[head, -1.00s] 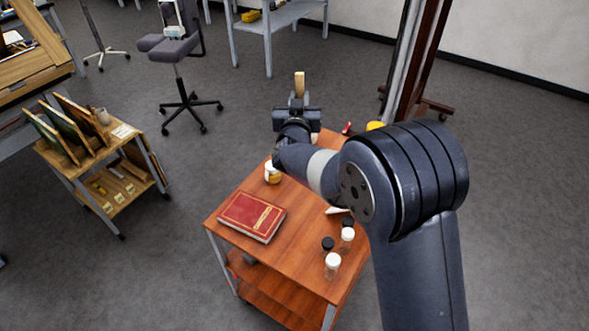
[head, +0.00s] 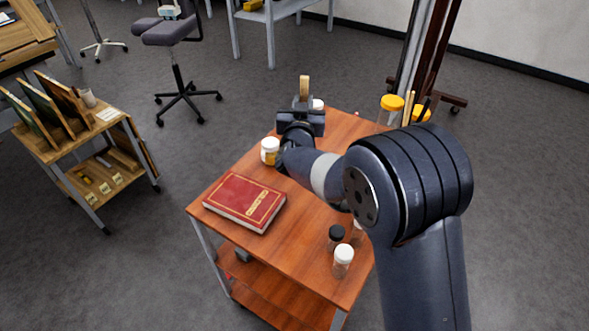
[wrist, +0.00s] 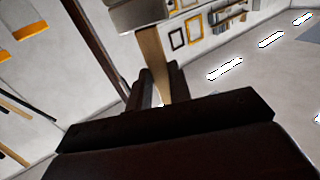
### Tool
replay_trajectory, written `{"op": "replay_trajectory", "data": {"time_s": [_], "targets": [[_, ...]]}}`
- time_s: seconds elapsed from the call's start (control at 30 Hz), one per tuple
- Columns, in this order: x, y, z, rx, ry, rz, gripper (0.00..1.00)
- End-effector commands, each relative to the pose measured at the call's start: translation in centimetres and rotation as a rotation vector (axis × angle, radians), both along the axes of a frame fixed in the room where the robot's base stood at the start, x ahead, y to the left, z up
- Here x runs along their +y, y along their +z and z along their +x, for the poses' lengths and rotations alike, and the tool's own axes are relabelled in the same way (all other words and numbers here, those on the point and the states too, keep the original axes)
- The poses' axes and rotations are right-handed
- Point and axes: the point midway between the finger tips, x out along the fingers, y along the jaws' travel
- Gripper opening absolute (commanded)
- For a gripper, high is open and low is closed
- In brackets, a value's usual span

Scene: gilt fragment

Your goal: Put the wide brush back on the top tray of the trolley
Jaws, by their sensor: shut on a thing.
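In the wrist view the brush's pale wooden handle (wrist: 154,62) rises between the fingers (wrist: 158,88), with a grey metal part (wrist: 138,13) at the top edge. The bristles cannot be made out. The trolley's top tray (head: 300,222) lies below my gripper, which appears above the surface and apart from it. My arm hides part of the tray's right side.
On the top tray are a red book (head: 244,202), a white-lidded jar (head: 270,151) and small bottles (head: 342,261) near the front. Orange-lidded jars (head: 391,103) stand at the right. A smaller wooden stand (head: 105,125) with propped panels is at left, an office chair (head: 180,60) behind.

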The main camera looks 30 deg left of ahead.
Motion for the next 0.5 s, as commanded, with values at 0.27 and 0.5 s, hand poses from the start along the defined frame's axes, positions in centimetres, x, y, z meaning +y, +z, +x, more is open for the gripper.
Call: {"op": "replay_trajectory", "data": {"time_s": [0.27, 0.5], "targets": [[0.0, -2.8, 0.0, 0.003, 0.000, -0.002, 0.00], [0.0, -6.8, 0.0, 0.002, 0.000, -0.001, 0.00]]}}
